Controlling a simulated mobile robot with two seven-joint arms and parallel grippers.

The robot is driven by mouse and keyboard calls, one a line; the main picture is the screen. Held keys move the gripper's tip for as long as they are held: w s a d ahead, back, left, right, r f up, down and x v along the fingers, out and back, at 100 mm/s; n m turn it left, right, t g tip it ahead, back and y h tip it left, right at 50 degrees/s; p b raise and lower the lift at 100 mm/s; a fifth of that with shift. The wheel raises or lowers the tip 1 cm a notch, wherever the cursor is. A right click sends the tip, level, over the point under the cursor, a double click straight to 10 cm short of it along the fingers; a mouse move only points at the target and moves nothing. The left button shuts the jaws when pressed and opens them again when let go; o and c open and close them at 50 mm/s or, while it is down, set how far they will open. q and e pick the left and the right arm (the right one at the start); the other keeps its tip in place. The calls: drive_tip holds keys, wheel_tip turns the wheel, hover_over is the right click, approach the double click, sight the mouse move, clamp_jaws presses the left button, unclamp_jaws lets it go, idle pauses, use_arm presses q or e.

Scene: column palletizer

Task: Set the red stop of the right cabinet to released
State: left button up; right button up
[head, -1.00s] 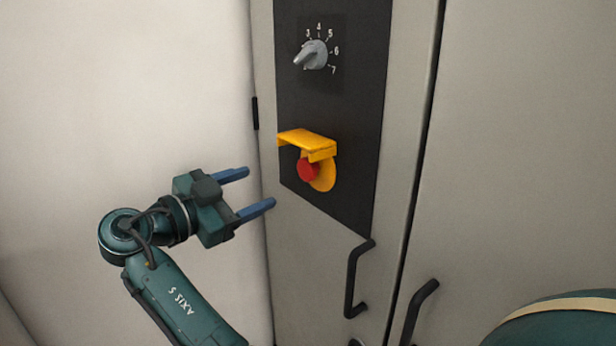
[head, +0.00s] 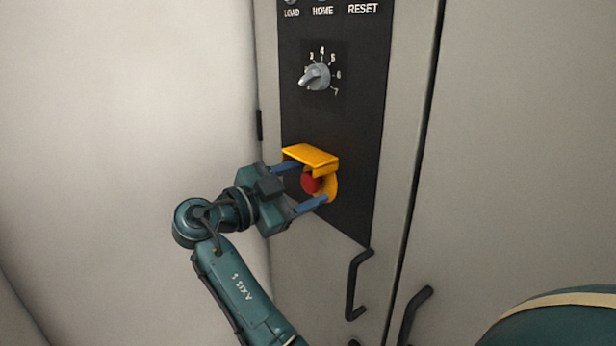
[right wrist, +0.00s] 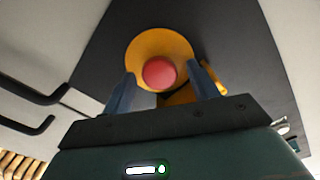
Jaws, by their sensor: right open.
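The red stop (head: 311,183) is a round red button on a yellow backing disc, under a yellow bent guard (head: 311,156) on the dark panel of the cabinet. My right gripper (head: 312,185) is open, with its two blue fingers reaching to either side of the red button. In the right wrist view the red stop (right wrist: 159,73) sits between the spread fingertips (right wrist: 164,82), with a gap on each side and the yellow disc behind it. I cannot tell how far the button is pushed in. My left gripper is not in view.
A grey rotary knob (head: 315,77) with a numbered scale sits above the guard on the dark panel (head: 358,130). Black door handles (head: 355,285) are below and to the right. Plain wall (head: 120,120) is at the left.

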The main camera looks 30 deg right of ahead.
drive_tip(key=shift+d, duration=0.65)
drive_tip(key=shift+c, duration=0.6)
